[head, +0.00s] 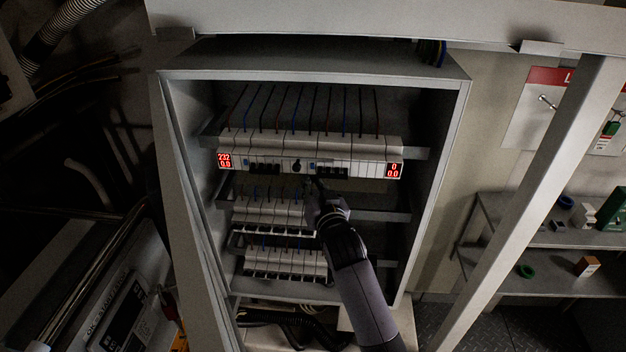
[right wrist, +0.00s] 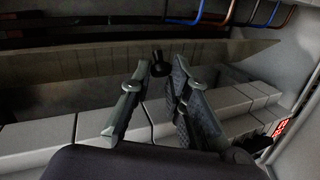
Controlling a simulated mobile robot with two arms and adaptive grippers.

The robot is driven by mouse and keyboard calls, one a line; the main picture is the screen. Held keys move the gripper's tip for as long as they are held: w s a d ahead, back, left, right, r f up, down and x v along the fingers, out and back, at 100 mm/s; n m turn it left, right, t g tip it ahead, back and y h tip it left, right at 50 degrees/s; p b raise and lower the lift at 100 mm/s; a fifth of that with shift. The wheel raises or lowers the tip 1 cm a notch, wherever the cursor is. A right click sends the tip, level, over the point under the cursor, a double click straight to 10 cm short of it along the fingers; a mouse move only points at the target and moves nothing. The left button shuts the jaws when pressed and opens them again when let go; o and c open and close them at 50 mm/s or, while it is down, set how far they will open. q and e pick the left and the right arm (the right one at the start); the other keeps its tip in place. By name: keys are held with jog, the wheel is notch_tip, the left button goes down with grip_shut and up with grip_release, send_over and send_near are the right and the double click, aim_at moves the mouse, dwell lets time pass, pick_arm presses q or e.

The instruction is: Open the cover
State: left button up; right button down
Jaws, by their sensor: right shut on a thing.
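My right gripper (head: 318,190) reaches into the open grey cabinet (head: 455,150), just below the top row of breakers (head: 350,146). In the right wrist view, its two fingers (right wrist: 163,72) stand on either side of a small black knob (right wrist: 157,56), closed on it as far as I can see. Behind the knob runs a long, thin pale panel (right wrist: 220,52), which looks partly see-through and may be the cover. The head view does not show the cover clearly, and my arm hides part of the lower rows. My left gripper is not in view.
Red displays (head: 224,161) sit at both ends of the top row. Lower breaker rows (head: 284,262) lie left of my right arm. Shelves (head: 540,238) with small items stand at right.

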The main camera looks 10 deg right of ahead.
jog(key=c, duration=1.8)
grip_release()
jog(key=s, duration=0.4)
jog(key=s+d, duration=0.1)
jog(key=s, duration=0.3)
jog(key=s+d+r, duration=0.1)
jog(key=s, duration=0.3)
jog(key=shift+w+f, duration=0.1)
